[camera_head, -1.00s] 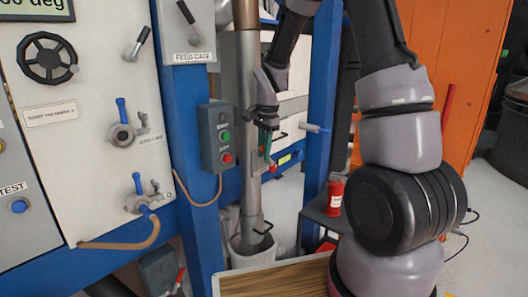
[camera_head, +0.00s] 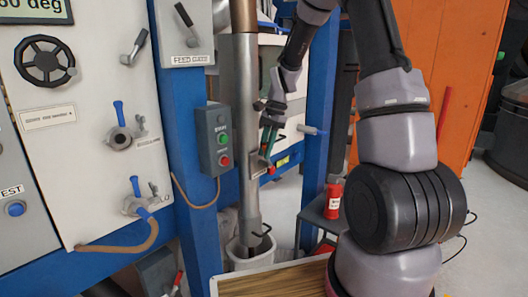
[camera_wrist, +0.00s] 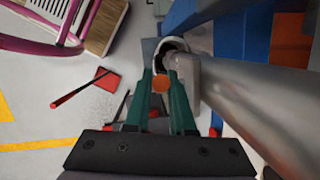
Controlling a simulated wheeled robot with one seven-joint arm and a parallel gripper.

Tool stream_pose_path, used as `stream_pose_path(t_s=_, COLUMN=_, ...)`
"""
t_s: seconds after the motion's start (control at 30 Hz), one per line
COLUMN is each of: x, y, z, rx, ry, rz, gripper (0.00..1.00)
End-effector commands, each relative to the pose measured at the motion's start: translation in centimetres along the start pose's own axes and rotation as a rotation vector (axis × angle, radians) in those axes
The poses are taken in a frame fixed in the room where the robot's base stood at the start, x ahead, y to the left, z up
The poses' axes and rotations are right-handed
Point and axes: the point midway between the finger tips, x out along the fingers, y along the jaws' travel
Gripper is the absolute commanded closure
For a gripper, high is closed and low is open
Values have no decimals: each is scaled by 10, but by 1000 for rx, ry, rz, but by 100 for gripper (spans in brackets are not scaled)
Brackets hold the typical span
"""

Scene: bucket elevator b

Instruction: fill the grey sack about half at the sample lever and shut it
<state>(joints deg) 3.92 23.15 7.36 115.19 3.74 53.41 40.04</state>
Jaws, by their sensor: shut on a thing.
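My gripper (camera_head: 268,145) is beside the upright grey pipe (camera_head: 248,150), its green fingers pointing down. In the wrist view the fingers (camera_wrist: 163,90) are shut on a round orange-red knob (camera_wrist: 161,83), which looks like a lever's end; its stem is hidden. A pale grey open-topped holder (camera_head: 250,258), perhaps the sack, stands around the pipe's lower end. Its rim also shows in the wrist view (camera_wrist: 172,44). Its contents cannot be made out. A small dark handle (camera_head: 264,233) sticks out near the pipe's foot.
A grey button box (camera_head: 214,140) sits on the blue post left of the pipe. A wooden-topped surface (camera_head: 270,282) lies in front. The wrist view shows a red tool (camera_wrist: 88,86) on the floor.

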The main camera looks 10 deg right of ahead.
Motion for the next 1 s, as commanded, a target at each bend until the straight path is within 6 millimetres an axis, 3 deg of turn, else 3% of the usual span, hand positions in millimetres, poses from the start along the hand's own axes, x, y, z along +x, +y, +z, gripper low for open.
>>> stream_pose_path(t_s=0.2, x=0, y=0, z=-1, rx=-1, ry=3, rz=-2, gripper=100)
stream_pose_path(t_s=0.23, x=-1, y=0, z=-1, rx=-1, ry=3, rz=-2, gripper=66)
stream_pose_path(t_s=0.3, x=0, y=0, z=0, rx=-1, ry=3, rz=-2, gripper=48)
stream_pose_path(t_s=0.67, x=-4, y=-1, z=0, rx=-2, ry=4, rz=-2, gripper=48)
stream_pose_path(t_s=0.77, x=-16, y=-1, z=0, rx=-2, ry=4, rz=-4, gripper=48)
stream_pose_path(t_s=1.0, x=-64, y=-1, z=0, rx=-2, ry=6, rz=-6, gripper=48)
